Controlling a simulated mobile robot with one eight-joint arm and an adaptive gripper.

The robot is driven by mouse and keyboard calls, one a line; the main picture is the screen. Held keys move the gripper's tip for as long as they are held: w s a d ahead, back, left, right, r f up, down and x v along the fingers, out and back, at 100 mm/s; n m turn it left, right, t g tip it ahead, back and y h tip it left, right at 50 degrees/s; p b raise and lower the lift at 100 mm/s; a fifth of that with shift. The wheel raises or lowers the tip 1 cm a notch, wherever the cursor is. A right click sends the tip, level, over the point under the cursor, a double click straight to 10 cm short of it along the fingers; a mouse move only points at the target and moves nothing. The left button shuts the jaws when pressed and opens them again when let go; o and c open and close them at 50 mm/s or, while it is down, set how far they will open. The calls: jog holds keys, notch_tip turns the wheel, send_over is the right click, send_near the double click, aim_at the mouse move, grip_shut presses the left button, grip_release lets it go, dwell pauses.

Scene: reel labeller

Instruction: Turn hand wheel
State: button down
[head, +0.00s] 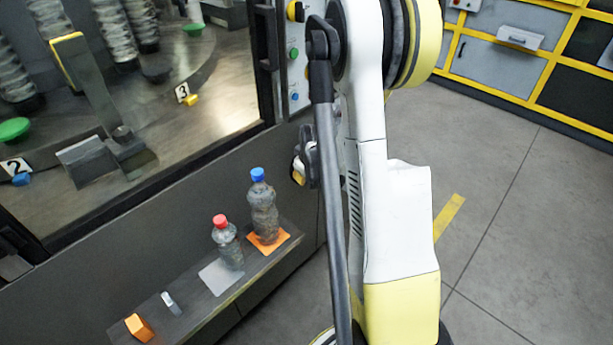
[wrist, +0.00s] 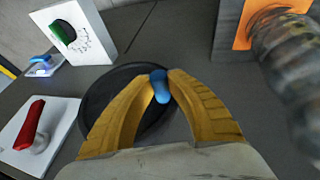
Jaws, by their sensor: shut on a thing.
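The hand wheel (wrist: 98,92) is a black round disc on the dark panel in the wrist view, partly covered by my fingers. Its blue handle (wrist: 160,88) stands up near the far rim. My gripper (wrist: 162,78) has its two yellow fingers shut on the blue handle, one on each side. In the head view my gripper (head: 299,172) shows only in part beside the machine's front, mostly behind my own arm. The hand wheel is hidden there.
In the wrist view, a red lever (wrist: 33,120) on a white plate and a white box (wrist: 85,28) with a green switch lie left; a bottle (wrist: 290,75) lies right. In the head view, a blue-capped bottle (head: 263,210) and red-capped bottle (head: 228,245) stand on the ledge.

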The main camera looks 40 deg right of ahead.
jog(key=shift+w, duration=0.15)
jog(key=c, duration=1.3)
grip_release()
jog(key=shift+w+a+r, duration=0.1)
jog(key=shift+o, duration=0.2)
jog(key=v, duration=1.2)
